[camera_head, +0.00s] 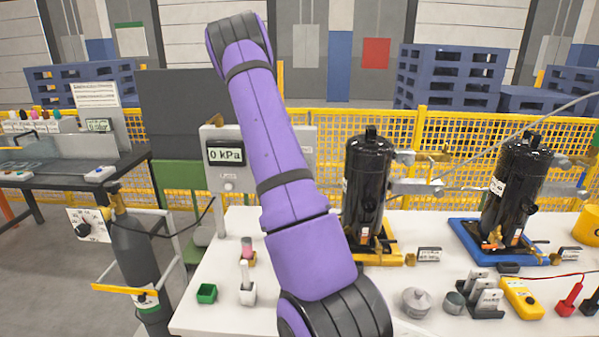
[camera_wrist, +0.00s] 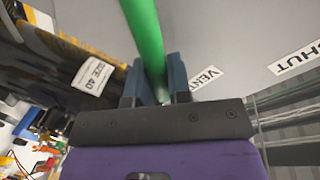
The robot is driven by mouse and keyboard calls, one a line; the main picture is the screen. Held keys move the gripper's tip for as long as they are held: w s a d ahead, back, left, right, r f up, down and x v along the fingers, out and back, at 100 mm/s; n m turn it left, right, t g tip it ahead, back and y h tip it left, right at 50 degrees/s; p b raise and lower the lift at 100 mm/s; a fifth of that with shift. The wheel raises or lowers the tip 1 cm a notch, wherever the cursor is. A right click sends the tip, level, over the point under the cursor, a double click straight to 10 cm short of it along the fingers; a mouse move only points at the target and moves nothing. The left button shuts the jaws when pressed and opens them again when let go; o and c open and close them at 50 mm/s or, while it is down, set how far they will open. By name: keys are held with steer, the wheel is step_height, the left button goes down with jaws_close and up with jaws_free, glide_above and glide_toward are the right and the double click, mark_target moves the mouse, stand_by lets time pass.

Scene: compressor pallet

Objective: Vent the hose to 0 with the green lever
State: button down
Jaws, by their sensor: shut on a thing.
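In the wrist view the green lever (camera_wrist: 146,32) runs from the top edge down between the blue-grey fingers of my gripper (camera_wrist: 154,80). The fingers are shut on it. A VENT label (camera_wrist: 205,77) lies just right of the right finger, and a SHUT label (camera_wrist: 297,60) is farther right on the grey panel (camera_wrist: 225,30). The lever's pivot is hidden. In the head view the display (camera_head: 227,154) reads 0 kPa. My purple arm covers the view there, and my gripper and the lever are hidden behind it.
Two black compressors (camera_head: 367,185) (camera_head: 513,185) stand on the white table (camera_head: 212,322). Small tools and a yellow meter (camera_head: 522,298) lie at its front right. A grey gas cylinder (camera_head: 133,245) stands left of the table. A yellow mesh fence (camera_head: 330,122) runs behind.

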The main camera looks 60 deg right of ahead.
steer(key=c, duration=1.1)
jaws_free()
steer(key=shift+a, duration=0.1)
steer(key=v, duration=1)
steer(key=shift+s+a, duration=0.1)
steer(key=shift+a, duration=0.2)
